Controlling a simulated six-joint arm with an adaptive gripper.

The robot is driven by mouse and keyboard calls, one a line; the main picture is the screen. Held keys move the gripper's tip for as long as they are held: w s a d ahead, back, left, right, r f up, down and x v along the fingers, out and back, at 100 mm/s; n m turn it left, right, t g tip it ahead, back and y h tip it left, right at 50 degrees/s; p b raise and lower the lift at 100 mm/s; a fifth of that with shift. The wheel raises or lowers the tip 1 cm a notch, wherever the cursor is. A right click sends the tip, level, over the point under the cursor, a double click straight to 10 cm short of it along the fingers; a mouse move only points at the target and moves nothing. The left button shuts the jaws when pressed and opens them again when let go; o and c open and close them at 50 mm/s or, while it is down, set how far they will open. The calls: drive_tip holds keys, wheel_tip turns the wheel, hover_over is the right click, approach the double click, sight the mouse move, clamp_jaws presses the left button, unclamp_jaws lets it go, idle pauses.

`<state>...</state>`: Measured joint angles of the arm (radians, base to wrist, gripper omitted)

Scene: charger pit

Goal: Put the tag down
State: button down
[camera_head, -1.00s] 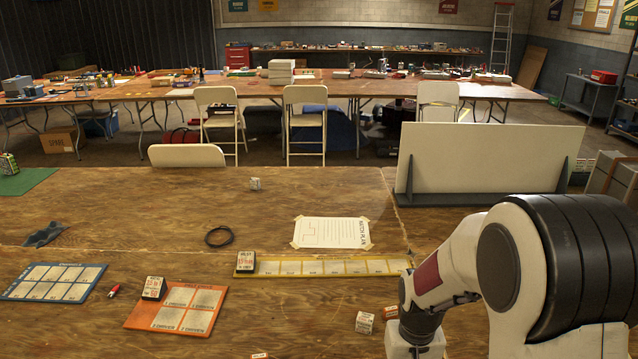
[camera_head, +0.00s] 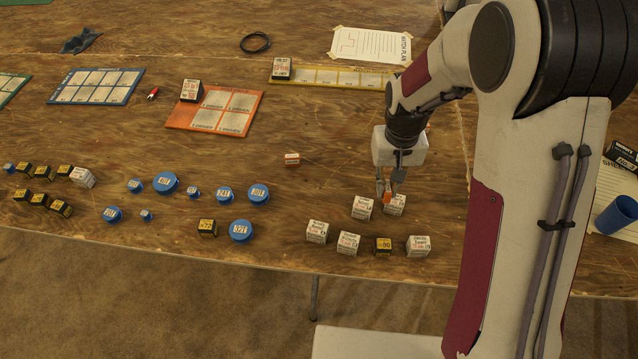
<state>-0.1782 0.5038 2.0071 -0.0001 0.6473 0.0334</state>
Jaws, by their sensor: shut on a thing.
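My gripper (camera_head: 388,196) points down over the right part of the wooden table, among small white cubes. It is shut on a small orange piece, which I take to be the tag (camera_head: 387,199). The fingers hide part of it, and I cannot tell whether it touches the table or the white cube (camera_head: 396,207) just behind and beside it. A second white cube (camera_head: 362,208) stands close on the left. A similar small white-and-orange tag (camera_head: 292,158) lies alone on the table, further left.
Blue discs (camera_head: 165,183) and dark cubes lie at left. An orange board (camera_head: 235,120), a yellow strip board (camera_head: 345,77) and a blue board (camera_head: 95,86) lie behind. Bare wood surrounds the lone tag.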

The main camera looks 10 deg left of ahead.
drive_tip(key=w+a+m, duration=0.4)
drive_tip(key=a+m, duration=0.1)
drive_tip(key=a, duration=0.7)
drive_tip(key=r+m, duration=0.1)
drive_tip(key=m, duration=1.1)
hover_over(319, 186)
drive_tip(key=shift+r, duration=0.1)
drive_tip(key=shift+f, duration=2.5)
drive_tip(key=shift+f, duration=2.3)
drive_tip(key=shift+f, duration=0.2)
